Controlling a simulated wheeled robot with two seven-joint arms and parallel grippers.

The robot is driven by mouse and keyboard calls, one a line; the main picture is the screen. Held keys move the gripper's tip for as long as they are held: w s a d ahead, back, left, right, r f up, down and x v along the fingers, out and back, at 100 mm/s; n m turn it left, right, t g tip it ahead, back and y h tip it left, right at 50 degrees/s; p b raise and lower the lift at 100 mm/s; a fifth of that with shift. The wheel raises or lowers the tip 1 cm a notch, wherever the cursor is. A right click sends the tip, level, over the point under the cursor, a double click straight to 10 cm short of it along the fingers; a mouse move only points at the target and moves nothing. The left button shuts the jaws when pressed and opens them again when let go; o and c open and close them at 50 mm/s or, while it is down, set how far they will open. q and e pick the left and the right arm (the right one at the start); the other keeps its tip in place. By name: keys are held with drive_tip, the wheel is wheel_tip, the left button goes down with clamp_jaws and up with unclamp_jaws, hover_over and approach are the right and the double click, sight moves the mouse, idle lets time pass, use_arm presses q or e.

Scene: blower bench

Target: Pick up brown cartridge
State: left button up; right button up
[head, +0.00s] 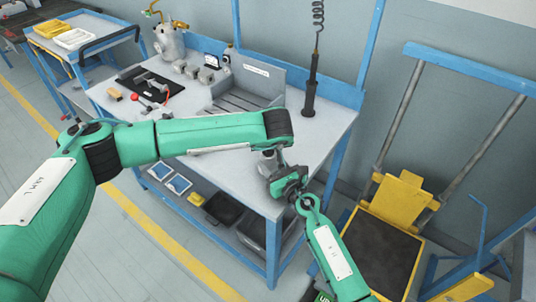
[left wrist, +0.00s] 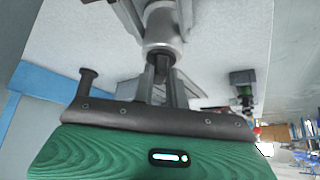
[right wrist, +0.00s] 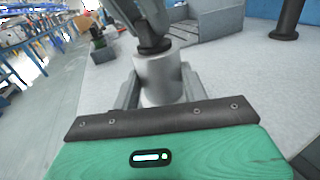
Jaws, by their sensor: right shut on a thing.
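A small tan-brown block (head: 114,94) lies at the bench's left end; it is the only brown piece I make out, and I cannot tell if it is the cartridge. A silver cylinder with a dark stem (right wrist: 158,80) is between my grippers, above the bench's front right corner. My right gripper (right wrist: 157,92) is shut on its silver body. My left gripper (left wrist: 162,72) has its fingers closed around the dark stem; the silver body (left wrist: 164,25) shows beyond it. In the head view my left gripper's fingers are mostly hidden. My right gripper (head: 288,183) meets it there.
A black tool (head: 309,95) hangs on a coil at the right. A yellow cart (head: 400,200) stands beyond. The front bench top is mostly clear.

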use_arm(q)
clamp_jaws()
drive_tip(key=shift+r, duration=0.15)
wheel_tip(320, 180, up, 10)
idle(0.3)
use_arm(e)
drive_tip(key=o, duration=1.2)
